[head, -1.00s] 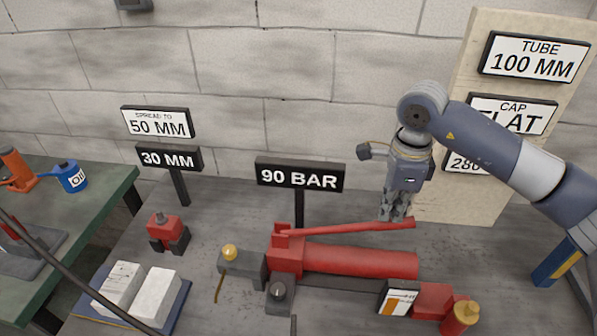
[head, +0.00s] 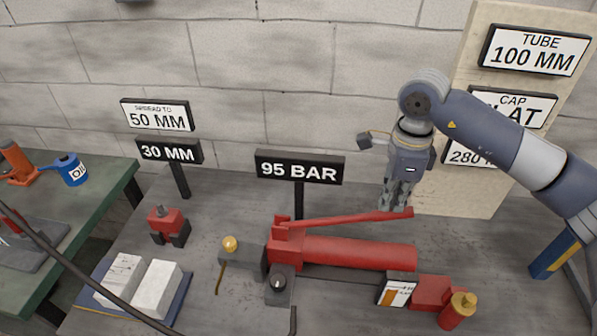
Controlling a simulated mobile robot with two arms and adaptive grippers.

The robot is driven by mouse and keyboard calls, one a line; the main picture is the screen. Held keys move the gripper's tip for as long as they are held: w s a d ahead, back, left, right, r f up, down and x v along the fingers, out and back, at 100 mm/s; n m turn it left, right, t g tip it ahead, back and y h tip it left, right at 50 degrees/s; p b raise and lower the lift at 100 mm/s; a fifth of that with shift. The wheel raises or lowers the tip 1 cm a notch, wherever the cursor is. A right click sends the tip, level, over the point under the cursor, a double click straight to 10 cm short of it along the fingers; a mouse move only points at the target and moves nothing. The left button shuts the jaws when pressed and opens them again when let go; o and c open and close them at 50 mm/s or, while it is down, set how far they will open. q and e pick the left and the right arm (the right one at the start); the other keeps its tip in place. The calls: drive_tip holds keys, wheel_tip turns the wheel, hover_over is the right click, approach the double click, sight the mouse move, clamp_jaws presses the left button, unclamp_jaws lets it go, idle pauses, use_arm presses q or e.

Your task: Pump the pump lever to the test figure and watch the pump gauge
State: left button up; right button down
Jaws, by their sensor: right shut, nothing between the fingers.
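The red pump lever (head: 345,218) runs from the pump's left block and rises slightly to the right above the red pump body (head: 355,253). The black pump gauge sign (head: 300,170) stands behind the pump and reads 95 BAR. My right gripper (head: 394,208) points down with its fingers shut at the lever's free right end. The fingertips appear to be at or just behind the lever; I cannot tell whether they touch it. My left gripper is not in view.
A red spreader (head: 168,226) stands behind two white blocks (head: 140,282) on the left. Its signs read SPREAD TO 50 MM (head: 157,115) and 30 MM (head: 169,152). A board (head: 462,195) carries tube and cap signs at right. A dark hose crosses the lower left.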

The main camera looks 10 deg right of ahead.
wheel_tip(320, 180, down, 9)
drive_tip(key=b, duration=0.7)
drive_tip(key=shift+d, duration=0.1)
drive_tip(key=shift+r+p, duration=0.3)
drive_tip(key=shift+r, duration=0.35)
wheel_tip(320, 180, up, 8)
drive_tip(key=p, duration=0.4)
drive_tip(key=shift+f+p, duration=0.25)
drive_tip(key=shift+p, duration=0.05)
drive_tip(key=shift+r+p, duration=1.55)
drive_tip(key=shift+r, duration=1)
drive_tip(key=shift+s+f, duration=0.1)
